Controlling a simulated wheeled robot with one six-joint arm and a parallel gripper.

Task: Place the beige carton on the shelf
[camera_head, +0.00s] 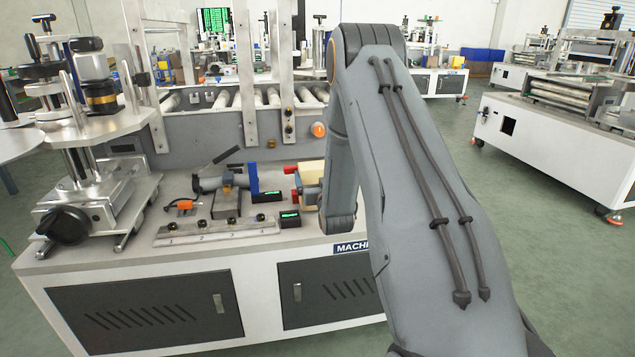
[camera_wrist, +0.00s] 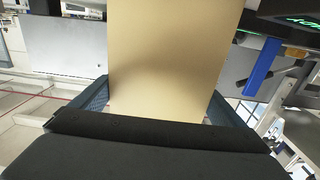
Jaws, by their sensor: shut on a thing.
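The beige carton (camera_wrist: 175,60) fills the upper middle of the wrist view, held between the two dark fingers of my gripper (camera_wrist: 160,108). In the head view, part of the carton (camera_head: 312,171) shows just left of my arm, above the machine's worktop; the arm hides the rest. Two red tips of what looks like my gripper (camera_head: 292,181) show at its left side. The gripper is shut on the carton. I cannot tell whether the carton touches the worktop. I cannot make out a shelf with certainty in either view.
On the worktop (camera_head: 190,235) are a blue upright plate (camera_head: 252,179), small black boxes with green displays (camera_head: 290,218), an orange-and-black tool (camera_head: 183,205) and a numbered metal bar (camera_head: 217,231). A roller conveyor (camera_head: 250,98) runs behind. A metal press stands at left.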

